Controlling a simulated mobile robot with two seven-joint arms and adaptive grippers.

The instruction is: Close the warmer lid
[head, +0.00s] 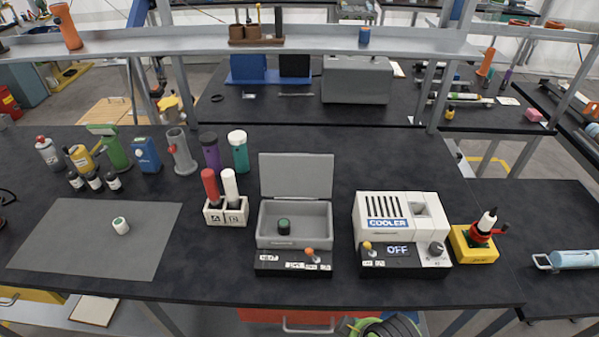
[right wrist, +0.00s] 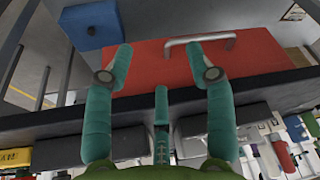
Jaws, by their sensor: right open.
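The warmer (head: 294,240) is a grey box on the dark bench, with a black front panel bearing labels and an orange-tipped switch. Its lid (head: 296,175) stands open, raised upright at the back. A dark green capped vial (head: 284,226) sits inside the warmer. No gripper shows in the head view. My left gripper is not in view.
The cooler (head: 385,217) stands right of the warmer, with a yellow device (head: 474,244) beyond it. A small rack (head: 226,212) with red and white tubes stands left. A grey mat (head: 95,245) holds a white vial (head: 121,225). A red drawer (right wrist: 150,62) is below the bench.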

